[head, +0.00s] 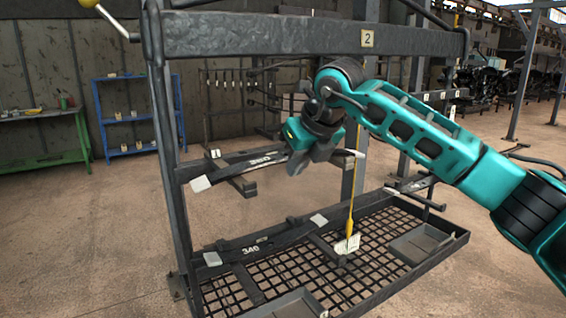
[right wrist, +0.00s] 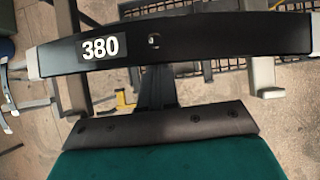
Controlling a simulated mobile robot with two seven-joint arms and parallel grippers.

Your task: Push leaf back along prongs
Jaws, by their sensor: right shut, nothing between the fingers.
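The dark curved leaf marked 380 (head: 235,166) rests on the upper prongs of the rack, with pale pads at its ends. A prong (head: 243,186) sticks out under its left part. My right gripper (head: 299,161) is at the middle of this leaf and hides part of it in the head view. In the right wrist view the leaf (right wrist: 210,40) lies across the picture just beyond my shut, empty fingers (right wrist: 155,90). I cannot tell whether they touch it. My left gripper is not in view.
A yellow-handled tool with a pale tag (head: 347,244) hangs in front. The rack's top beam (head: 270,33) and left post (head: 168,170) frame the space. Open floor lies at left.

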